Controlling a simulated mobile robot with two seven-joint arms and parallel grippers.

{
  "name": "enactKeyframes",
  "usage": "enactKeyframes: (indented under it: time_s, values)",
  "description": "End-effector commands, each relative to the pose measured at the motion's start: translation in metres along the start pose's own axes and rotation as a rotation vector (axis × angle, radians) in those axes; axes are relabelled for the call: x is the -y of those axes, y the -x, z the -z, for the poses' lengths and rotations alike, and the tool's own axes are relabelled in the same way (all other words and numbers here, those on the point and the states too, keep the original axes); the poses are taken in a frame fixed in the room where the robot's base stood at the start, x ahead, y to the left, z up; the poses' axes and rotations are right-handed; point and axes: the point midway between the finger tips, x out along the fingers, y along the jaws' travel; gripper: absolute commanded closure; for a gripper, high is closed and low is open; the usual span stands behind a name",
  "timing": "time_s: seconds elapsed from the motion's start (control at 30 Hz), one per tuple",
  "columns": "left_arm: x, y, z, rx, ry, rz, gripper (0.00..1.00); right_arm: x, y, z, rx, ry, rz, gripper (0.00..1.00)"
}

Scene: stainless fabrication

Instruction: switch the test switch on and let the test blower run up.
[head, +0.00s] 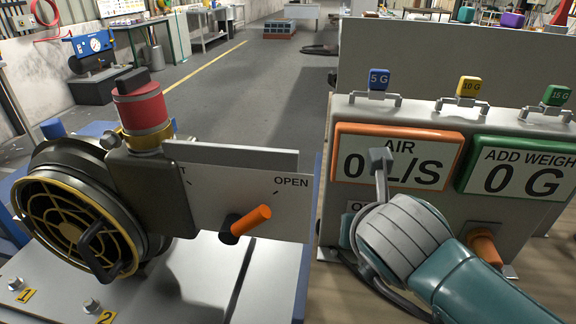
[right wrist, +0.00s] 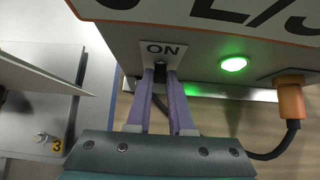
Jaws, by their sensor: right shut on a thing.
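My right gripper (right wrist: 162,74) has its two purple fingers closed together on the small dark test switch (right wrist: 163,66), under the "ON" label (right wrist: 161,49). A round green lamp (right wrist: 233,64) glows to the right of the switch. In the head view my right wrist hides the switch and most of its label. The orange-framed AIR display (head: 397,151) reads 0 L/S. My left gripper is in neither view. I cannot identify the test blower for certain; a round black housing with a yellow-ringed grille (head: 75,222) stands at the left.
A green-framed display (head: 515,170) reads ADD WEIGHT 0 G. Blue (head: 378,80), yellow (head: 467,87) and green (head: 556,95) weights stand on the panel's top. An orange-handled lever (head: 250,221) sits on the plate marked OPEN. An orange cable plug (right wrist: 290,98) is right of the lamp.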

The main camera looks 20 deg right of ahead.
Motion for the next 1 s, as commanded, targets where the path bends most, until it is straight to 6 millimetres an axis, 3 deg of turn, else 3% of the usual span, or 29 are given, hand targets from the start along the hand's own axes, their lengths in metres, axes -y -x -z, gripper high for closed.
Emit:
enactKeyframes:
  time_s: [0.2, 0.23, 0.5, 0.77, 1.0]
  values:
    - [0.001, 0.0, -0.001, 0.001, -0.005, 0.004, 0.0, -0.001, 0.0, 0.0, 0.0, -0.001, -0.001, 1.0]
    - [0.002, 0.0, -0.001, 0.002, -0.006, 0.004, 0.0, -0.001, 0.0, 0.0, 0.0, -0.001, -0.001, 0.79]
    - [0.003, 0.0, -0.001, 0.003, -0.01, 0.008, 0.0, 0.0, 0.0, 0.0, 0.0, -0.001, 0.0, 0.5]
    - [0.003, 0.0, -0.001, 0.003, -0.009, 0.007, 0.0, 0.0, 0.002, 0.0, 0.0, -0.001, 0.0, 0.5]
    - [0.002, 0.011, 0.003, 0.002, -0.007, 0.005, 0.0, -0.001, 0.034, -0.001, 0.0, -0.004, -0.001, 0.5]
